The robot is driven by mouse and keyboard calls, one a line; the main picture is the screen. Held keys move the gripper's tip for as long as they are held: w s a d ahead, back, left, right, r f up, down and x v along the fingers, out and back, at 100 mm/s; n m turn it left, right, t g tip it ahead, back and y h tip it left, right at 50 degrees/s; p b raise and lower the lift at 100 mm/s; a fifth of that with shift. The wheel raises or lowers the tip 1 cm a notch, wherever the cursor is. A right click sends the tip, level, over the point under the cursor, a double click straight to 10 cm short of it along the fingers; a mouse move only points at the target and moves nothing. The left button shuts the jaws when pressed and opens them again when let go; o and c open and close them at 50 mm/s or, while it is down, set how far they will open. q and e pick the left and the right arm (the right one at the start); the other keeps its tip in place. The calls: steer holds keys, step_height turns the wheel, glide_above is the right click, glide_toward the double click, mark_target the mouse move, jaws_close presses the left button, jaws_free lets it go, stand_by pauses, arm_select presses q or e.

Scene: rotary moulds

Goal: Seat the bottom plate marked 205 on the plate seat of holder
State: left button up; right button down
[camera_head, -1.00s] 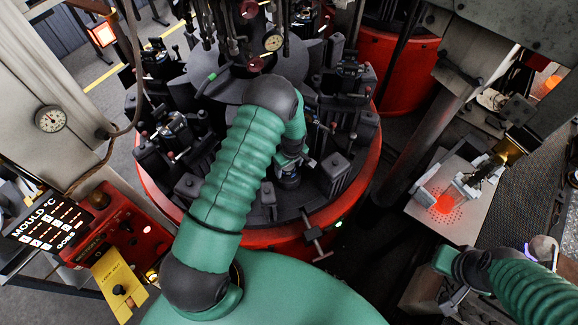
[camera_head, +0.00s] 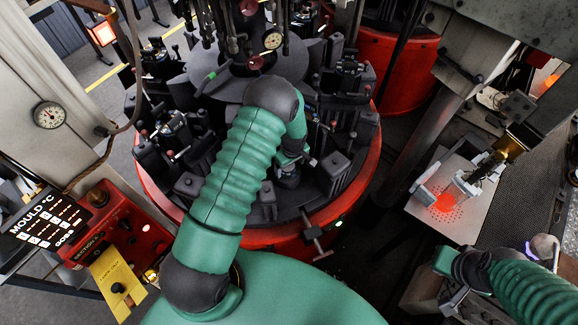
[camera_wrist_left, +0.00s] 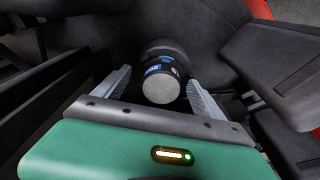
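My left gripper (camera_head: 290,163) is over the near side of the round mould table, largely hidden behind its own wrist in the head view. In the left wrist view, its two pale fingers (camera_wrist_left: 160,78) stand apart on either side of a dark round piece (camera_wrist_left: 165,58) with a blue mark, white lettering and a grey round end. The lettering is too small to read, so I cannot tell whether it is the 205 plate. Narrow gaps show between piece and fingers. The piece is at a dark holder, but its seating is unclear. My right gripper (camera_head: 455,298) is at lower right, its fingers unclear.
Dark mould holders (camera_head: 335,168) ring the table, close around my left gripper. A red rim (camera_head: 300,243) surrounds them. A red control box (camera_head: 125,232) with a yellow tag is at left. A glowing orange piece (camera_head: 443,202) lies on a perforated plate at right.

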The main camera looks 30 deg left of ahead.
mark_target(290, 168)
arm_select(q)
steer(key=shift+s+d+f, duration=0.2)
steer(key=shift+s+f, duration=0.25)
steer(key=shift+s, duration=0.1)
steer(key=shift+r, duration=0.25)
steer(key=r, duration=0.2)
steer(key=r+b, duration=0.1)
steer(key=r, duration=0.2)
steer(key=shift+w+r+b, duration=0.3)
steer(key=shift+r+b, duration=0.05)
steer(key=shift+r, duration=0.05)
step_height(290, 168, up, 11)
steer(key=d+b, duration=0.1)
steer(key=shift+s+d, duration=0.2)
steer(key=shift+d, duration=0.15)
steer(key=shift+a+r, duration=0.1)
steer(key=shift+a, duration=0.05)
